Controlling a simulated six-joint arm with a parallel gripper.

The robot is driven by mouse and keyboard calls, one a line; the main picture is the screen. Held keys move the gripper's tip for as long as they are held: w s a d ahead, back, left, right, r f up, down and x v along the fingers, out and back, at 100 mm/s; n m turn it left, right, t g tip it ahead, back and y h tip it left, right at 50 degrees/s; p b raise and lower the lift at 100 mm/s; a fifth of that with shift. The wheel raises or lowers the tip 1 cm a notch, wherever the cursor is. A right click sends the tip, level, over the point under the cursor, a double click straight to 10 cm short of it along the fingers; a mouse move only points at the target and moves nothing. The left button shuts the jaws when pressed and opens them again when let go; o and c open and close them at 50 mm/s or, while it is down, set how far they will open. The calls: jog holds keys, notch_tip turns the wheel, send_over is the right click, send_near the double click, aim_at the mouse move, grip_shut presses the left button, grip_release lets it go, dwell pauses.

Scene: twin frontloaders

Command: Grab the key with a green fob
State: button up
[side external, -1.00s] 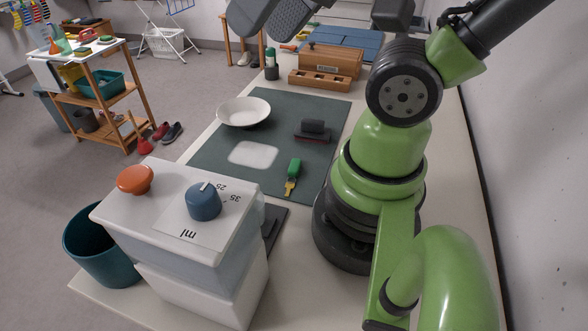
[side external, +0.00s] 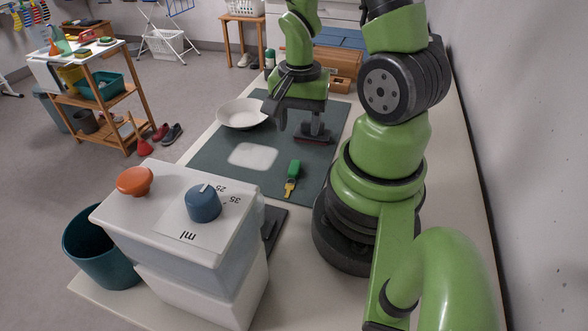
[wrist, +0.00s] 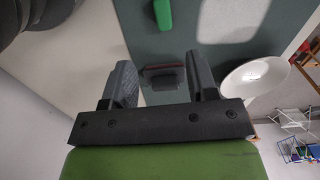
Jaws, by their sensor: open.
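The key with a green fob (side external: 294,168) lies on the dark green mat (side external: 225,160), its yellow key part pointing toward the dispenser. In the wrist view the green fob (wrist: 163,14) shows at the top edge, and the key part is out of frame. My gripper (side external: 298,122) is open and empty, above the mat and beyond the key as the side view sees it. In the wrist view its two fingers (wrist: 160,72) stand apart, with the dark block seen between them. The fob is outside the jaws.
A white bowl (side external: 243,114) and a pale patch (side external: 253,156) are to the left. A white dispenser (side external: 150,213) with orange and blue knobs stands in front. A wooden box (side external: 336,66) is behind.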

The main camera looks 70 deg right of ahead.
send_over(296, 162)
jog(key=f, duration=0.4)
jog(key=shift+s+a+f, duration=0.15)
jog(key=shift+s, duration=0.15)
jog(key=shift+w+d+f, duration=0.1)
jog(key=shift+w+f, duration=0.1)
jog(key=shift+f, duration=1.15)
jog(key=shift+w+d+f, duration=0.1)
jog(key=shift+w+f, duration=0.05)
jog(key=shift+f, duration=1.2)
grip_shut()
